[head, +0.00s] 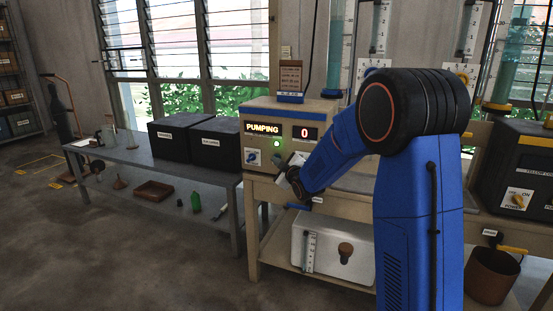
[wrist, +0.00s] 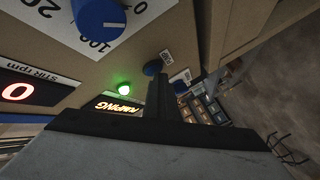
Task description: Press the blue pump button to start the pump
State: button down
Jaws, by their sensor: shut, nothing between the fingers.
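The control box (head: 290,113) stands on the bench, its front showing a lit PUMPING sign (head: 262,128), a lit green lamp (head: 277,144) and a red 0 display (head: 305,133). In the wrist view, the blue pump button (wrist: 152,67) sits on the panel beside a small label.
Two black boxes stand on the grey table (head: 150,160) to the left. A brown bucket (head: 491,275) is low at the right. The left floor is open.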

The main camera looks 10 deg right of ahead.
dwell(0.4)
jog(key=shift+s+a+f, duration=0.1)
jog(key=shift+s+a, duration=0.1)
jog(key=shift+s, duration=0.05)
jog(key=s+a, duration=0.3)
jog(key=s, duration=0.2)
jog(key=shift+a, duration=0.3)
dwell(0.4)
jog(key=s+d+r+m+g+h, duration=0.1)
jog(key=s+d+m+g, duration=0.2)
jog(key=s, duration=0.8)
jog(key=s+d+r+m+g+h, duration=0.1)
jog(key=s+d+m+g+h, duration=0.15)
jog(key=s, duration=0.75)
jog(key=s+d+f+m+g, duration=0.1)
jog(key=s+f+m+g, duration=0.2)
jog(key=s, duration=1.3)
jog(key=s+d+f+m+g, duration=0.1)
jog(key=s+f+m+g, duration=0.1)
jog(key=s, duration=1.4)
jog(key=shift+s+f+m+g, duration=0.2)
jog(key=shift+f+m+g, duration=0.2)
jog(key=shift+m+g, duration=0.35)
